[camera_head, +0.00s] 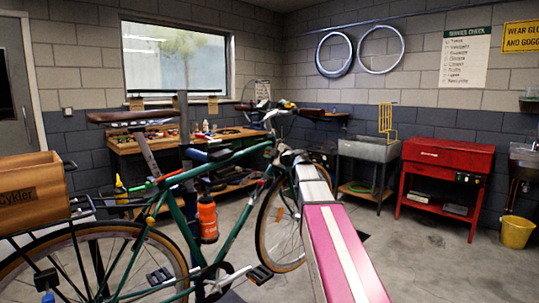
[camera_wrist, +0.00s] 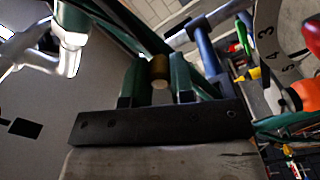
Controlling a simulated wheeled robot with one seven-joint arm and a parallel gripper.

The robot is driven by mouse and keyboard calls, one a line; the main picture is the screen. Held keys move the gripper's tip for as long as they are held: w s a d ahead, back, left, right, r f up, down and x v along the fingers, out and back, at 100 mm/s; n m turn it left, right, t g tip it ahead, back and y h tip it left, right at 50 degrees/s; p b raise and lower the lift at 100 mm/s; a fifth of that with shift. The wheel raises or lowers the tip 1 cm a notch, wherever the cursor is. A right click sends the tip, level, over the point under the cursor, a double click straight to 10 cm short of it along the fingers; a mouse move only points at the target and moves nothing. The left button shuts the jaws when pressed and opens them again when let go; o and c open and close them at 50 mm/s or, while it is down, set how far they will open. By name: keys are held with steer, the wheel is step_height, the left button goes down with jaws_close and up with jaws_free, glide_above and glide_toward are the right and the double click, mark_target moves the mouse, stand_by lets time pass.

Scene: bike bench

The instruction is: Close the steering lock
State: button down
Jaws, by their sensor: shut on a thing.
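The green bicycle (camera_head: 243,207) stands across the left and middle of the head view, its front wheel beside my arm. My gripper (camera_wrist: 160,78) shows in the wrist view as two dark green fingers on a black plate. Between them is a small brass-coloured cylinder (camera_wrist: 159,70), which looks like the steering lock's barrel. The fingers are closed on its sides, and only its round end and part of its side show. Green frame tubes run behind it. In the head view my gripper is at the bike's front, largely hidden by my pink and white arm.
An orange bottle (camera_head: 208,218) sits on the frame. A wooden crate (camera_head: 30,190) is on the rear rack. A workbench (camera_head: 130,146) stands behind, with a grey sink (camera_head: 368,150) and a red cabinet (camera_head: 447,160) at right. The floor at right is mostly clear; a yellow bucket (camera_head: 516,232) stands there.

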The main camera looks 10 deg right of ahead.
steer(key=c, duration=1)
jaws_free()
steer(key=shift+o, duration=0.2)
steer(key=v, duration=1.1)
steer(key=s+a+f+m+g+h, duration=0.1)
steer(key=s+a+f+m+g, duration=0.15)
steer(key=f, duration=0.65)
steer(key=s+a+f+m+g+h, duration=0.2)
steer(key=s+f+m+g, duration=0.15)
steer(key=f, duration=0.65)
steer(key=s+a+f+m+g+h, duration=0.1)
steer(key=s+a+f+m+g, duration=0.15)
steer(key=f, duration=0.65)
steer(key=s+d+f+m+g+h, duration=0.3)
steer(key=s+f+m+g+h, duration=0.3)
steer(key=s+f+m, duration=0.5)
steer(key=s+f, duration=0.5)
steer(key=f, duration=0.4)
steer(key=shift+s+h, duration=0.2)
steer(key=shift+h, duration=0.1)
